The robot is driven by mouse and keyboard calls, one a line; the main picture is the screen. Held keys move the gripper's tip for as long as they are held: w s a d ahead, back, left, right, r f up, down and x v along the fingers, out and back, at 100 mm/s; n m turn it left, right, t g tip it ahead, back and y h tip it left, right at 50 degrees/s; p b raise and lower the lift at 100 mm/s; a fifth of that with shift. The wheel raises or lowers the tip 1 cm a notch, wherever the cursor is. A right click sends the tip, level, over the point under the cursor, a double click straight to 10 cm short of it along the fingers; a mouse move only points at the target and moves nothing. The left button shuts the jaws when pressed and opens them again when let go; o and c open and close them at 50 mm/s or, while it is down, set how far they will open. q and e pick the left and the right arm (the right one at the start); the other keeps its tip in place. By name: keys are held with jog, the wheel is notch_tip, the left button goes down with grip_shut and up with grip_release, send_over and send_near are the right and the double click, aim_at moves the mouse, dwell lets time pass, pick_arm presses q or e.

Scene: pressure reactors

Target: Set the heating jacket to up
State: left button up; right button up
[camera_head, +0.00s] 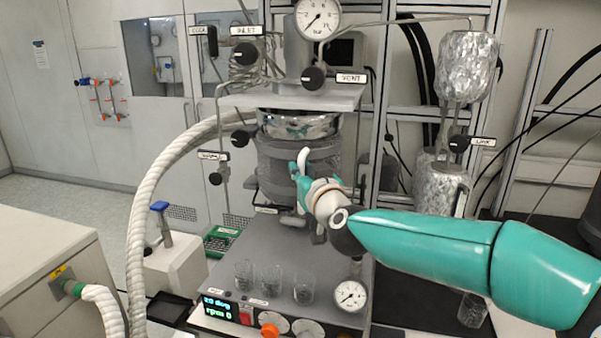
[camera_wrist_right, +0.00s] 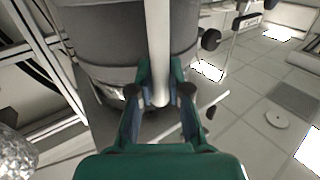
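The heating jacket (camera_head: 285,160) is the grey ribbed cylinder around the lower part of the reactor, below a shiny metal vessel rim (camera_head: 300,125). In the right wrist view its grey curved wall (camera_wrist_right: 110,45) fills the upper part. A pale rod-like handle (camera_head: 303,157) stands in front of it and also shows in the wrist view (camera_wrist_right: 158,45). My right gripper (camera_head: 299,175) is at this handle, with its green fingers (camera_wrist_right: 160,82) on both sides of it and their tips apparently against it. The handle's lower end shows between the fingers. My left gripper is not in view.
Glass beakers (camera_head: 271,279) stand on the grey base (camera_head: 230,265) below the jacket, with a small gauge (camera_head: 350,296) at its front. A thick white hose (camera_head: 145,215) curves down on the left. Foil-wrapped vessels (camera_head: 467,65) stand at right.

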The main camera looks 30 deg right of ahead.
jog(key=o, duration=0.4)
jog(key=shift+r, duration=0.3)
jog(key=shift+f, duration=0.1)
jog(key=shift+s, duration=0.15)
jog(key=v, duration=1.1)
jog(key=shift+s, duration=0.35)
